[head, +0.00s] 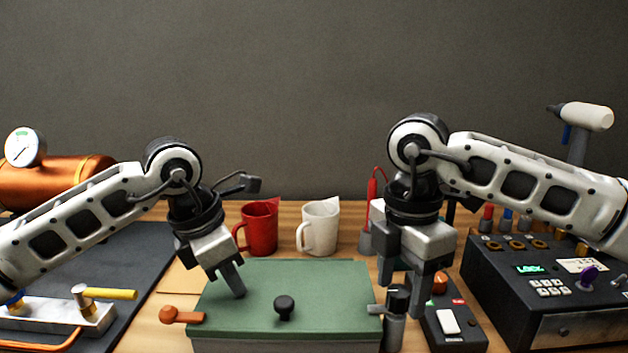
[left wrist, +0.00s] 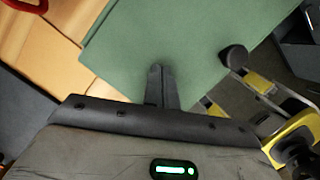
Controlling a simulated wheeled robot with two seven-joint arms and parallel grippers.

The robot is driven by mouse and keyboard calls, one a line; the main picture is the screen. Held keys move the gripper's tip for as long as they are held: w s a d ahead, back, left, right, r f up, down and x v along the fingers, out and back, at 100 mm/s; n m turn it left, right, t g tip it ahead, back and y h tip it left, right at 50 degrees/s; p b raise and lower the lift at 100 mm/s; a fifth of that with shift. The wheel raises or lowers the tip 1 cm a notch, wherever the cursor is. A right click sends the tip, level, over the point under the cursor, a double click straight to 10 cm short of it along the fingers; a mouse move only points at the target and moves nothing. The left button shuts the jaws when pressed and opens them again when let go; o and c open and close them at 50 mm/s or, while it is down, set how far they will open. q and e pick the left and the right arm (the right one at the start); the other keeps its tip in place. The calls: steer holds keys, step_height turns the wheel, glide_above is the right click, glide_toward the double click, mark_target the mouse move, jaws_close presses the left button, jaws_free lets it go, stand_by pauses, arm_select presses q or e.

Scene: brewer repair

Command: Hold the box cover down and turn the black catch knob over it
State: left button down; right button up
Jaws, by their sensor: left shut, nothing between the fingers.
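The green box cover (head: 330,285) lies on the box in front of me, with a round black grip (head: 284,307) on top. An orange knob (head: 180,315) sits at its left edge. The black catch knob (head: 398,297) is at its right edge, with a small grey lever beside it. My left gripper (head: 239,293) is shut and empty, its fingertips at the cover's left part; contact looks likely. The left wrist view shows the shut fingertips (left wrist: 156,72) over the cover. My right gripper (head: 400,285) is at the catch knob, fingers apart and partly hiding it; whether they grip it is unclear.
A red mug (head: 260,230) and a white mug (head: 319,228) stand behind the box. A black control unit (head: 545,290) and a small switch box (head: 452,325) stand at the right.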

steer(key=shift+r, duration=0.1)
steer(key=shift+r, duration=1.5)
steer(key=shift+n, duration=0.6)
arm_select(q)
step_height(320, 180, up, 7)
arm_select(e)
step_height(320, 180, up, 7)
